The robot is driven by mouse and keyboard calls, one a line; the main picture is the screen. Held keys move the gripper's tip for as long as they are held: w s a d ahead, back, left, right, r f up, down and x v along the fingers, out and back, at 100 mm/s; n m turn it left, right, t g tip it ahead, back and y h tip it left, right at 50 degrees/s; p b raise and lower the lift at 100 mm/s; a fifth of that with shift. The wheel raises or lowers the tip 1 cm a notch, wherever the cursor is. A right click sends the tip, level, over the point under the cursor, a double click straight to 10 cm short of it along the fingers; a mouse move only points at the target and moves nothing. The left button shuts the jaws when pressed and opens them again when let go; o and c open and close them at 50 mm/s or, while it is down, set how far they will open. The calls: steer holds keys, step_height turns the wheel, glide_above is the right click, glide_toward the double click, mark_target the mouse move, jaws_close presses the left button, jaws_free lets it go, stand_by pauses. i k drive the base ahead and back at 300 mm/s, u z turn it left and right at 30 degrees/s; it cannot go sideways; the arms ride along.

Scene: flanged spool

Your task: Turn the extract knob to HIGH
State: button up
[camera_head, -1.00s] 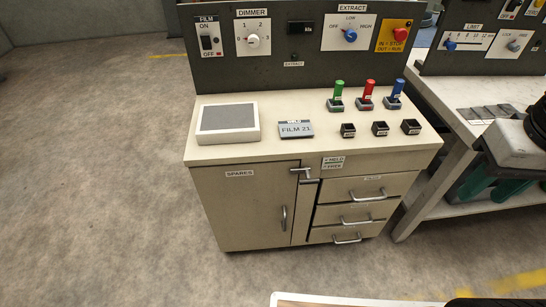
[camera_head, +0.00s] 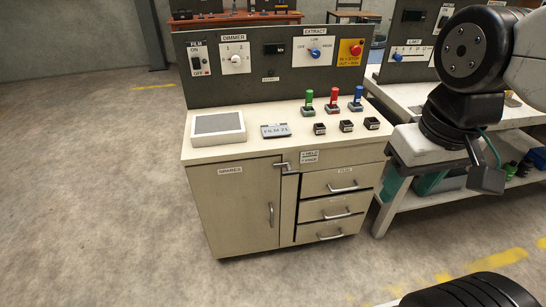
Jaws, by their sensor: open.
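The blue extract knob (camera_head: 315,54) sits on a white plate under the EXTRACT label, on the upright dark panel at the back of the cabinet. OFF is at its left, LOW above it and HIGH at its right. Its pointer is too small to read surely. My gripper (camera_head: 430,148) is at the right, below my black wrist, in front of the neighbouring bench. It is well to the right of the knob, nearer the camera, and apart from it. It is open; its fingertips are not clearly seen. I see nothing held.
A red button on a yellow plate (camera_head: 351,50) is right of the knob. The dimmer (camera_head: 236,58) and film switch (camera_head: 197,60) are left. Green, red and blue levers (camera_head: 333,96) stand on the cabinet top below. A grey pad (camera_head: 218,124) lies left. Floor left of the cabinet is clear.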

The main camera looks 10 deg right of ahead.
mark_target(315, 53)
steer(key=u, duration=0.3)
steer(key=k, duration=0.4)
steer(key=z, duration=1.2)
steer(key=i, duration=1.15)
steer(key=u, duration=0.9)
